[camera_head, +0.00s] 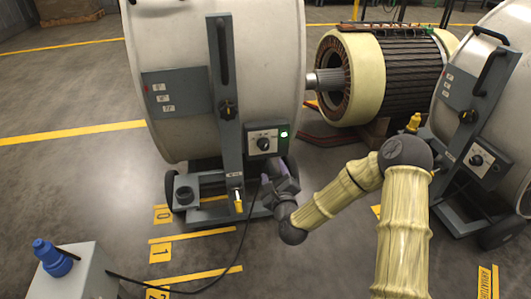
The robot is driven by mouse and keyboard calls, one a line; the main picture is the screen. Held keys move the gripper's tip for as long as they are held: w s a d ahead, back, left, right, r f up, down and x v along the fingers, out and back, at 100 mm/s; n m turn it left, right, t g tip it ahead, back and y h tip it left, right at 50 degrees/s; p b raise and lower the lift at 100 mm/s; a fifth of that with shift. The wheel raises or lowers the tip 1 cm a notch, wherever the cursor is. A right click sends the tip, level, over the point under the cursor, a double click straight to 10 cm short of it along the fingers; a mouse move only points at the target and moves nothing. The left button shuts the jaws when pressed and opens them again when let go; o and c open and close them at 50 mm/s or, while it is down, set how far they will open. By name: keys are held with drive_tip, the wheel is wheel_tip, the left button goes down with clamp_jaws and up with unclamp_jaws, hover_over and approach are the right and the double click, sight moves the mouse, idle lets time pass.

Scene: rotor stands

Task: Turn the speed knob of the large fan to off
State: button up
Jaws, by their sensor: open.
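The large fan (185,95) is a pale drum on a dark wheeled stand, left of centre in the head view. On its grey upright post is a dark control box (252,148) with a light faceplate, a round black speed knob (264,144) and a lit green lamp (284,135). The knob's pointer setting is too small to read. My gripper (277,168) is just below the control box, pointing up towards it. It is open, and its fingertips are hard to make out against the box and drum. I see no contact with the knob.
A second drum fan (497,75) with its own knob box (483,160) stands at right. A large rotor (385,75) lies between them. A grey box with a blue plug (52,258) is lower left; a black cable runs to the stand.

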sight(265, 148)
drive_tip(key=b+x, duration=0.4)
drive_tip(key=x, duration=0.7)
drive_tip(key=shift+w+a+f+b, duration=0.1)
drive_tip(key=shift+w+b, duration=0.15)
drive_tip(key=shift+b, duration=0.05)
drive_tip(key=shift+w+a, duration=0.15)
drive_tip(key=shift+w, duration=0.25)
drive_tip(key=shift+c, duration=0.2)
drive_tip(key=c, duration=0.9)
